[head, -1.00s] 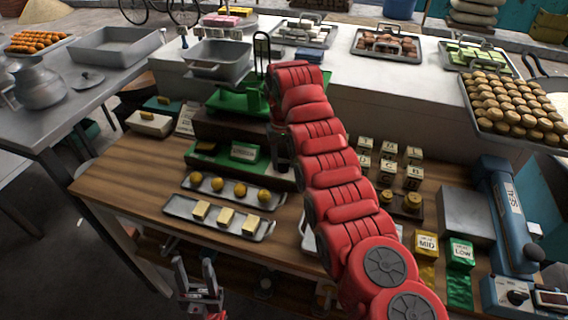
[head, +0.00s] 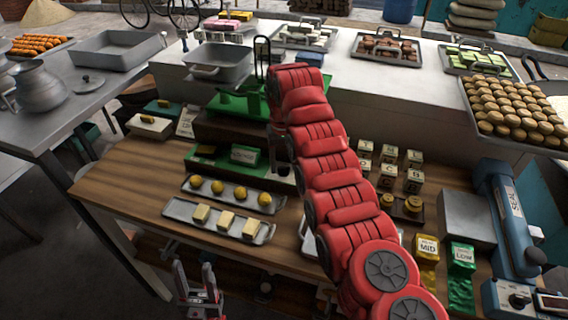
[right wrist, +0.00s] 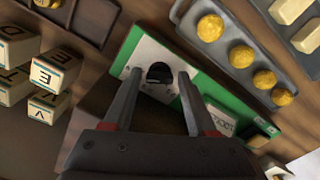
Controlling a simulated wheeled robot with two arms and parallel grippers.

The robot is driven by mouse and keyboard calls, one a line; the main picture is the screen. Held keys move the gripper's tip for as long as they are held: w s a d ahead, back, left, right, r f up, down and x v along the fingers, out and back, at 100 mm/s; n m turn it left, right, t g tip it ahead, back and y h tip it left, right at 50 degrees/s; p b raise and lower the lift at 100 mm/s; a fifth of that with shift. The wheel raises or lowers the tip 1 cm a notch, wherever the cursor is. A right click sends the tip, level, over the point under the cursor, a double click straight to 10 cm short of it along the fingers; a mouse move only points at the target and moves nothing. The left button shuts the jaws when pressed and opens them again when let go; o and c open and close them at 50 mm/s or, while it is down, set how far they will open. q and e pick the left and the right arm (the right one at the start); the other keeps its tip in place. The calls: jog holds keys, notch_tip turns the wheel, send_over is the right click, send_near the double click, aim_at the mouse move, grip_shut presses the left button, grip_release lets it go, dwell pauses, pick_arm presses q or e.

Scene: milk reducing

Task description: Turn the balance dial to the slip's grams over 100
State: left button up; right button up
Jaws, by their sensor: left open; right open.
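The green balance (head: 240,104) with a grey pan (head: 218,62) stands at the back of the wooden table. In the right wrist view a dark round dial (right wrist: 160,73) sits on a pale plate of a green board (right wrist: 205,88). My right gripper (right wrist: 158,76) is open, its fingers on either side of the dial; I cannot tell if they touch it. My red right arm hides this gripper and the dial in the head view. A small white paper (head: 187,121), perhaps the slip, stands left of the balance; its writing is unreadable. My left gripper (head: 198,288) is open and empty, low at the table's front.
Trays of yellow balls (head: 229,192) and pale blocks (head: 219,221) lie near the front. Lettered cubes (head: 389,172) stand right of my arm; they also show in the right wrist view (right wrist: 52,70). MID (head: 427,248) and LOW (head: 462,256) packets and a blue sealer (head: 508,210) are further right.

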aim_at(284, 167)
jog(key=shift+r, duration=0.65)
notch_tip(284, 167, up, 5)
jog(key=shift+r+p, duration=0.1)
jog(key=shift+p, duration=1.1)
notch_tip(284, 167, up, 11)
jog(key=p, duration=1.1)
jog(key=shift+f, duration=0.2)
